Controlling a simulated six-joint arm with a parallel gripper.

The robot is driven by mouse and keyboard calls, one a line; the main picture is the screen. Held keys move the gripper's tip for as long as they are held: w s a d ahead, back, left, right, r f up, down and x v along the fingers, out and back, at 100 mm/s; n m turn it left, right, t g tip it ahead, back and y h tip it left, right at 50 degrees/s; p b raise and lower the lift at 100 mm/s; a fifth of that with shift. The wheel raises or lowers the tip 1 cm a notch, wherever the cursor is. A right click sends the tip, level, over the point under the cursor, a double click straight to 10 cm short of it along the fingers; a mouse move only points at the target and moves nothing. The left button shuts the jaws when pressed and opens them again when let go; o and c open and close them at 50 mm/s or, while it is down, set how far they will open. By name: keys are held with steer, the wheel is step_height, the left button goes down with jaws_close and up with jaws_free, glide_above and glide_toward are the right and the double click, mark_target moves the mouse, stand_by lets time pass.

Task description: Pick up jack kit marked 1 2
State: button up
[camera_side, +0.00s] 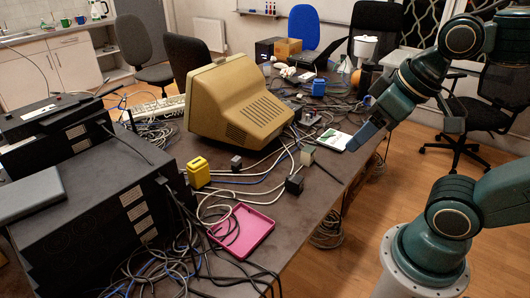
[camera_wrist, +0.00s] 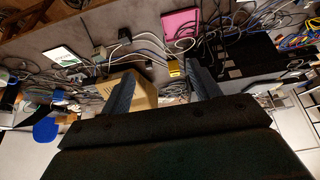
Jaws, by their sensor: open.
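No mark 1 2 can be read, so I cannot tell which block is the jack kit. Small blocks stand on the table among cables: a dark grey one (camera_side: 236,161), a grey-beige one (camera_side: 307,156) and a black one (camera_side: 294,184). The black block (camera_wrist: 125,34) and the grey-beige one (camera_wrist: 100,51) also show in the wrist view. My gripper (camera_wrist: 162,86) is open and empty, its fingers wide apart in the wrist view. In the side view it hangs above and right of the table's right edge, apart from the blocks.
A beige monitor (camera_side: 238,102) stands mid-table. Black equipment boxes (camera_side: 88,210) fill the left.

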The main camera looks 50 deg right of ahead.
steer(key=w+d+r+n+g, duration=0.1)
steer(key=w+d+n, duration=0.2)
steer(key=w, duration=0.3)
steer(key=w+d+r+n+g, duration=0.1)
steer(key=w+d+n, duration=0.2)
steer(key=w, duration=0.3)
steer(key=n+g, duration=0.4)
steer(key=n, duration=0.9)
glide_above(309, 149)
step_height(309, 149, down, 24)
steer(key=shift+f, duration=0.1)
steer(key=shift+f, duration=4.2)
